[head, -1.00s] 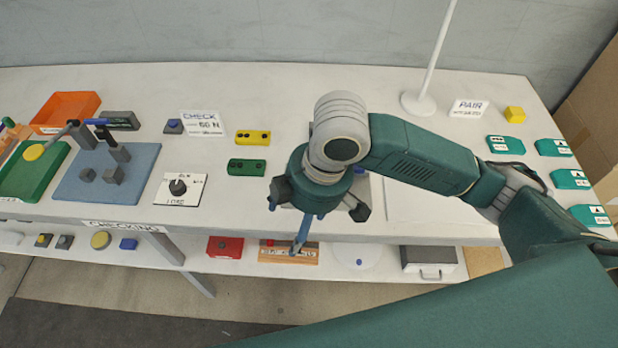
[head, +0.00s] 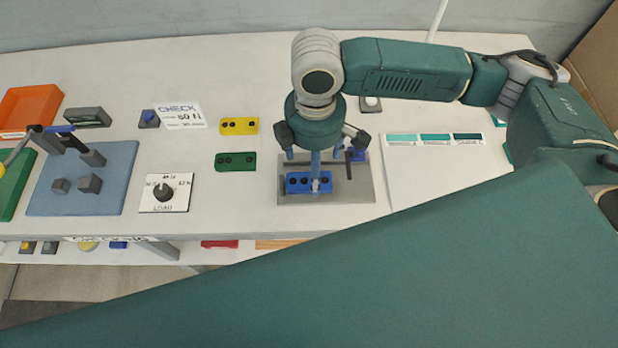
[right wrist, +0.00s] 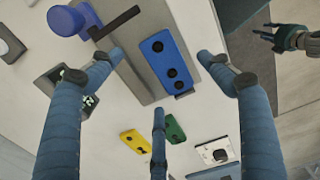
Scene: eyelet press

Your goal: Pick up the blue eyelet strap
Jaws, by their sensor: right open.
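The blue eyelet strap (head: 309,183) is a small block with several dark holes. It lies on a grey base plate (head: 352,193) near the table's front edge. My right gripper (head: 318,168) is above it, pointing down, with one finger in front of part of the strap. In the right wrist view the strap (right wrist: 166,62) shows between the spread fingers of the right gripper (right wrist: 158,78), with nothing held. Contact cannot be told. My left gripper (right wrist: 268,36) shows small at the top right of that view, off the table; its opening is unclear.
A dark bar and a blue knob (right wrist: 66,20) stand on the plate beside the strap. A green strap (head: 236,161) and a yellow strap (head: 238,126) lie to the left, with a load dial (head: 165,192) nearer the front. A white sheet (head: 430,165) lies to the right.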

